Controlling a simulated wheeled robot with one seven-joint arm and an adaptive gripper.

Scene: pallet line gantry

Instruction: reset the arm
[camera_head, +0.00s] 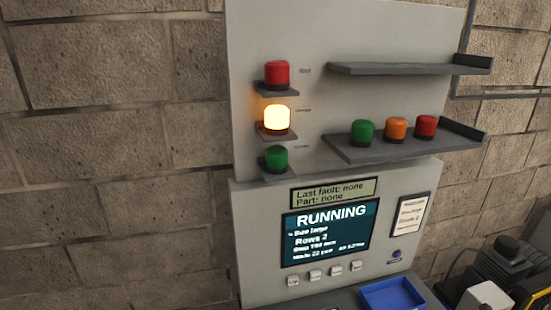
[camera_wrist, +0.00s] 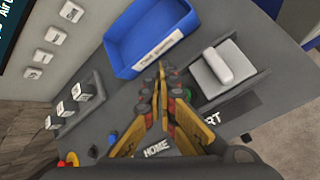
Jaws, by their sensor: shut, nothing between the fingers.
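My gripper (camera_wrist: 162,98) shows in the wrist view, shut and empty, its yellow-and-black fingers together above a grey console top (camera_wrist: 245,25). It is out of view in the head view. The fingers point toward the blue tray (camera_wrist: 113,57), which has a white label on its front. The word HOME and part of another word ending in RT are printed on the console near the fingers. In the head view a screen (camera_head: 331,236) reads RUNNING, with Size large and Rows 2 below.
A panel (camera_head: 300,40) holds red (camera_head: 277,74), lit amber (camera_head: 277,119) and green (camera_head: 276,159) lamps. A lower shelf (camera_head: 385,150) bears green, orange and red caps. Small labelled blocks (camera_wrist: 82,92) stand at left.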

